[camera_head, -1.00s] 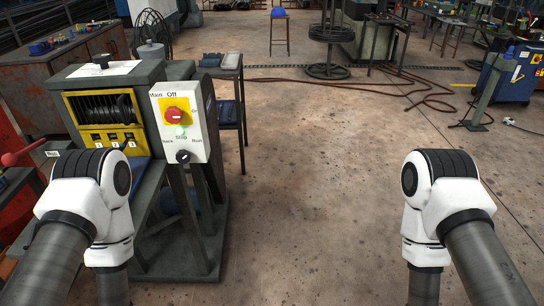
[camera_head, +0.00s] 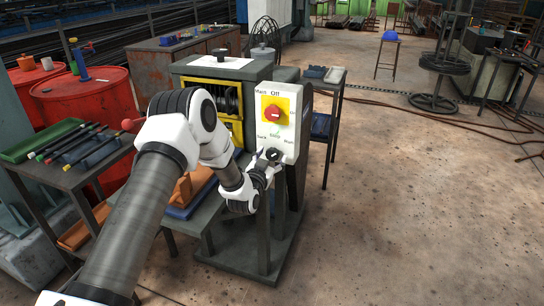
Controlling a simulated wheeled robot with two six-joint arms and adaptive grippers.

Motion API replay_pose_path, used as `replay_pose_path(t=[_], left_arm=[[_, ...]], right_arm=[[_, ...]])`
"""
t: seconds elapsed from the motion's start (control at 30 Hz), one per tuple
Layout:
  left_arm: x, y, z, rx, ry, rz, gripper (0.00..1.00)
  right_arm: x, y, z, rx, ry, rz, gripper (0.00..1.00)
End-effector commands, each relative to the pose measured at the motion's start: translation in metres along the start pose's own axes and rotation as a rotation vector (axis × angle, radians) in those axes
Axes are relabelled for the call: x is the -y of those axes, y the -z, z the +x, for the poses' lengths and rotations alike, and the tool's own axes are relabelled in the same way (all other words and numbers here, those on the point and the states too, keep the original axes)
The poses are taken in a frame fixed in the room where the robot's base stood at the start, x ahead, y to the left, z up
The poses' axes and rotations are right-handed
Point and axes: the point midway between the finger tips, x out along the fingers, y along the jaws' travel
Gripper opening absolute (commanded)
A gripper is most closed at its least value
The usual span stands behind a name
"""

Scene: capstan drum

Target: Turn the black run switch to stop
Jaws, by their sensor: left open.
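The black run switch (camera_head: 273,155) is a small dark knob low on the white control panel (camera_head: 291,139). The panel is on the right part of the machine's front. Above the knob is a red main switch (camera_head: 272,113) on a yellow plate. Small labels stand around the black knob; its pointer direction is too small to tell. My left gripper (camera_head: 266,164) is open, with its fingertips at the black knob, just below and left of it. Whether they touch it I cannot tell. My right gripper is out of view.
The grey machine (camera_head: 228,70) stands on a dark stand. At the left are red drums (camera_head: 80,95) and a green tray (camera_head: 42,140) beside dark-handled tools on a table. A stool with a blue item (camera_head: 390,36) stands far back.

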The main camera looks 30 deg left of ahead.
Motion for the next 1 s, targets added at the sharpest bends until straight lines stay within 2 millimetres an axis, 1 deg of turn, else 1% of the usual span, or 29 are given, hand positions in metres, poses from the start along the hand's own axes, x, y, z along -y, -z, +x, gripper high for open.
replay_pose_path(t=[0.1,0.27,0.3,0.37,0.4,0.43,0.47,0.77,1.0], left_arm=[[0.000,0.000,0.006,0.001,0.000,0.000,0.70],[0.000,-0.001,0.006,0.002,0.000,-0.001,0.70],[0.000,-0.001,0.006,0.002,0.000,-0.001,0.63],[0.000,-0.001,0.006,0.002,0.000,-0.001,0.41],[0.000,-0.001,0.006,0.002,0.000,-0.001,0.27],[0.000,-0.001,0.006,0.002,0.000,-0.001,0.17],[0.000,-0.001,0.006,0.002,0.000,-0.001,0.09],[-0.001,-0.001,0.006,0.001,0.000,-0.015,0.09],[-0.001,-0.002,0.006,0.001,0.000,-0.098,0.09]], right_arm=[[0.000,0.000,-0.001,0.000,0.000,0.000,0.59],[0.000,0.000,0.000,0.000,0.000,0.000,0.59],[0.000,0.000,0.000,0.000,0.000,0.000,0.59],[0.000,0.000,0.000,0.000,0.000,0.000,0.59],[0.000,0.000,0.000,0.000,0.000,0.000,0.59],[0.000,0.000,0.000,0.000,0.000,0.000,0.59],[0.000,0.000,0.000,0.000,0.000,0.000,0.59],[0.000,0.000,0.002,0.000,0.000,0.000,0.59],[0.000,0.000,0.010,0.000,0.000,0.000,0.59]])
